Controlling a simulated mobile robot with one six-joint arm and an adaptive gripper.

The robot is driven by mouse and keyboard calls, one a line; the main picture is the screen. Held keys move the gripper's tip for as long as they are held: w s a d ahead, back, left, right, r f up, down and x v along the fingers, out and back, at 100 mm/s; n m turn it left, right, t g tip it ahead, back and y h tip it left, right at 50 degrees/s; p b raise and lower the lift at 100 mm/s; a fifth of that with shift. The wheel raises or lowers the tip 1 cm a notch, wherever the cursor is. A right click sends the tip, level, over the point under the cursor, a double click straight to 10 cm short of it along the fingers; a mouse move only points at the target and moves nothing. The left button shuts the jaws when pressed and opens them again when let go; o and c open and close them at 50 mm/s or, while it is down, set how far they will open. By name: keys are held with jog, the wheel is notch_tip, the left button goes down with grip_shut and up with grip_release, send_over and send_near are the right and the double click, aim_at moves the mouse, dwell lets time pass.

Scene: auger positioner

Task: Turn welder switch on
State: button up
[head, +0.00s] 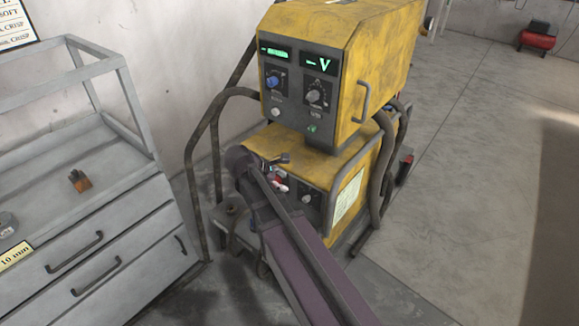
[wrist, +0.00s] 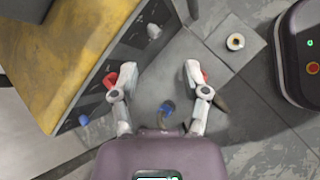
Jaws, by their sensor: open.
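The yellow welder (head: 345,165) stands in the middle of the head view, with a dark lower front panel under its upper control unit. A red part (head: 280,174), perhaps the switch, shows on that lower panel. In the wrist view a red part (wrist: 110,79) shows by the dark panel, beside my left finger; whether they touch is unclear. A grey knob (wrist: 154,31) is further along the panel, and a blue knob (wrist: 84,120) sits nearer. My gripper (wrist: 160,76) is open in front of the panel, its fingers wide apart with nothing held between them.
The upper control unit (head: 299,88) has lit green displays and knobs. Thick cables hang on both sides of the welder. A grey drawer cabinet (head: 118,232) stands close at left. Floor (head: 490,165) is open at right. A blue part (wrist: 167,108) shows between the fingers.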

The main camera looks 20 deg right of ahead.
jog(key=s+d+r+m+y+p, duration=0.1)
jog(key=s+r+m+y+p, duration=0.1)
jog(key=s+r+m+p, duration=0.2)
jog(key=shift+s+r+m+g+y+p, duration=0.25)
jog(key=shift+r+m+g+y+p, duration=0.25)
jog(key=shift+r+p, duration=1.6)
jog(key=shift+s+f+p, duration=0.1)
jog(key=shift+f+p, duration=0.4)
jog(key=shift+f, duration=0.15)
jog(key=s+a+f+m+y, duration=0.1)
jog(key=s+m+y, duration=0.4)
jog(key=m, duration=0.5)
jog(key=shift+s+f+y, duration=0.3)
jog(key=shift+s+f, duration=0.3)
jog(key=shift+s, duration=0.8)
jog(key=shift+s, duration=0.15)
